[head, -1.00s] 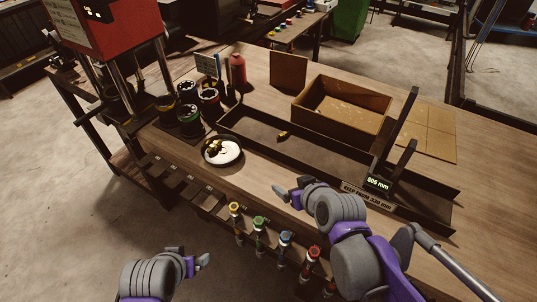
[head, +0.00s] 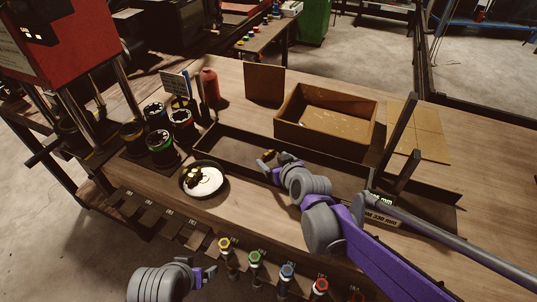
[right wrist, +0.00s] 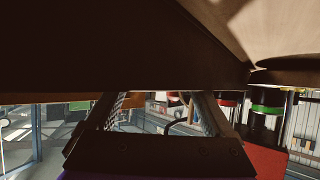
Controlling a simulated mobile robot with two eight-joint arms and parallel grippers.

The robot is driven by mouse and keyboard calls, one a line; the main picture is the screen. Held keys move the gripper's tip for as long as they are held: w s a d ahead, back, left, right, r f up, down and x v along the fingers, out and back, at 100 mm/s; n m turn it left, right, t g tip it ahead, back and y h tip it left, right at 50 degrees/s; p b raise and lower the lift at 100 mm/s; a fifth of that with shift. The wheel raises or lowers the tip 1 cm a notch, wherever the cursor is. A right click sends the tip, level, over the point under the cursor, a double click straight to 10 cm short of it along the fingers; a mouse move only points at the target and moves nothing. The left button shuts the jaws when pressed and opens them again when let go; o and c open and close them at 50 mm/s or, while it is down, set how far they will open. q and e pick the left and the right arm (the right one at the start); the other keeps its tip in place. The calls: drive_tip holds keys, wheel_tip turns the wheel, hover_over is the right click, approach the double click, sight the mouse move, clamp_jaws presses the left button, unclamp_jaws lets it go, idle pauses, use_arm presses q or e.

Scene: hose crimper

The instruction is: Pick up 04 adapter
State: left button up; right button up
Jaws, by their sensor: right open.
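A small brass fitting (head: 269,154) lies in the long dark tray (head: 227,162) on the bench; no number on it is readable, so I cannot tell if it is the 04 adapter. My right gripper (head: 265,165) is open at the fitting, over the tray's near side. Whether it touches the fitting cannot be told. In the right wrist view the open jaws (right wrist: 158,100) show no fitting between them. More brass pieces (head: 203,175) sit in a round white-bottomed dish. My left gripper (head: 211,275) is low at the front, clear of the bench; its jaw opening is unclear.
An open cardboard box (head: 327,124) stands behind the tray. Dark upright posts (head: 396,130) rise at the tray's right. Several dark cups with coloured rings (head: 161,147) and a red bottle (head: 209,82) stand at left. Colour-capped fittings (head: 254,258) line the bench front.

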sight(268, 155)
drive_tip(key=x, duration=0.3)
drive_tip(key=shift+w, duration=0.3)
drive_tip(key=shift+s, duration=0.1)
drive_tip(key=c, duration=1.4)
